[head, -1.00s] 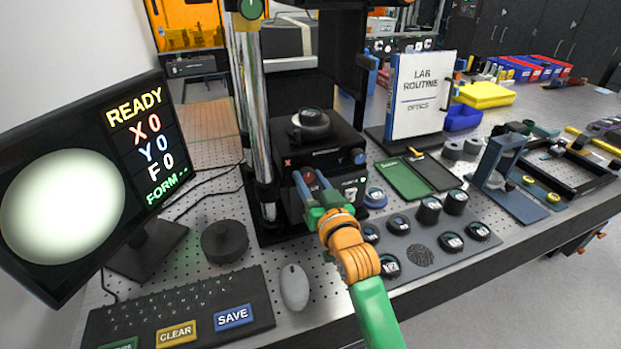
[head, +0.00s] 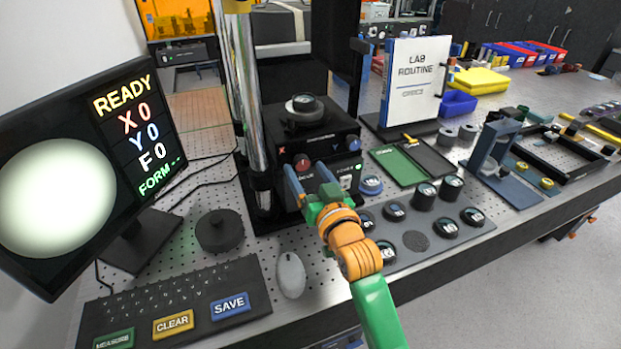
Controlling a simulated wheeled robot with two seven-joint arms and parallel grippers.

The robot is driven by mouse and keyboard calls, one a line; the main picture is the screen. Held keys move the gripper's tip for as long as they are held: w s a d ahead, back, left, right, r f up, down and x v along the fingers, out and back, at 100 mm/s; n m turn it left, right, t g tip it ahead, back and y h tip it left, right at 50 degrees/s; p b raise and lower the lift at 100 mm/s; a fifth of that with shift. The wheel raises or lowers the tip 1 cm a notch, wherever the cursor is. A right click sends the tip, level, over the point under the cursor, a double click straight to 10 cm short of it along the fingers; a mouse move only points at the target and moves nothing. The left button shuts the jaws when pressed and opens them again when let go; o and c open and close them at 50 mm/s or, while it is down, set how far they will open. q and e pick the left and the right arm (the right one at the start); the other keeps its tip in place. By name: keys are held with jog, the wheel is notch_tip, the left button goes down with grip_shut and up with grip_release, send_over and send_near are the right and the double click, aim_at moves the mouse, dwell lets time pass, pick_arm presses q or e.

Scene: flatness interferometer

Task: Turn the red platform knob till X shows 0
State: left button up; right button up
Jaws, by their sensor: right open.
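The red platform knob (head: 302,162) is on the front of the black interferometer base (head: 318,142), below the platform. My right gripper (head: 305,176) is open just in front of and below the knob, its two blue fingers apart. The knob shows clear of the fingers, and I see nothing held between them. The monitor (head: 85,175) at the left reads READY, X 0, Y 0, F 0 and FORM with dashes, beside a plain pale disc. A blue knob (head: 353,144) sits on the right of the same base. My left gripper is not in view.
A keyboard (head: 175,300), a mouse (head: 291,275) and a dark round puck (head: 220,231) lie at the front left. A grey tray (head: 440,239) of several round pieces is right of my arm.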

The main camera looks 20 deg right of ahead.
jog(key=s, duration=0.5)
jog(key=shift+b, duration=0.4)
dwell(1.2)
